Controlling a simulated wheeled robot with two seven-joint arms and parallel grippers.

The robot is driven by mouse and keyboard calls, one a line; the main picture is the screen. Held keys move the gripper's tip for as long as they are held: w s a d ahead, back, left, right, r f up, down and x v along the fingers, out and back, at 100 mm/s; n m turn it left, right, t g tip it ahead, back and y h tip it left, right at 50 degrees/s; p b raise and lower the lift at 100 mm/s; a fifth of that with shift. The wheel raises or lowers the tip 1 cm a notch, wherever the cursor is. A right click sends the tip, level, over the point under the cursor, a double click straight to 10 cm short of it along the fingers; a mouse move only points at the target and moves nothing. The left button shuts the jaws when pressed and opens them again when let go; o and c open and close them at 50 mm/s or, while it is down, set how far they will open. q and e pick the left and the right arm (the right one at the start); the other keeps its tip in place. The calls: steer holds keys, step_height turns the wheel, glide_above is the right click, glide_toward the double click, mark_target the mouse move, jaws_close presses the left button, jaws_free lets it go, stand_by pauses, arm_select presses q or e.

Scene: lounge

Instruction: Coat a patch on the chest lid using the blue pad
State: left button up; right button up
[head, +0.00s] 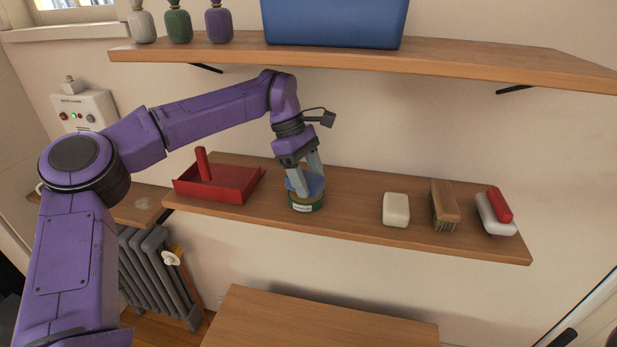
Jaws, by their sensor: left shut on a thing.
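My left gripper (307,181) reaches down to the lower wall shelf and is shut on the blue pad (311,187). The pad is at the mouth of a small round green tin (318,206) with a pale label. I cannot tell whether the pad sits inside the tin or rests on its rim, and the fingers hide part of it. A flat wooden top, which looks like the chest lid (310,323), shows below the shelf at the bottom of the head view. My right gripper is not in view.
The lower shelf (350,210) also holds a red dustpan-like tray (240,182), a cream block (396,209), a wooden brush (444,200) and a white-and-red item (495,212). An upper shelf (440,62) with a blue bin (335,22) overhangs. A radiator (155,270) stands lower left.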

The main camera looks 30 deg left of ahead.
arm_select(q)
steer(key=shift+f, duration=0.55)
stand_by(0.4)
steer(key=shift+r, duration=0.1)
stand_by(0.4)
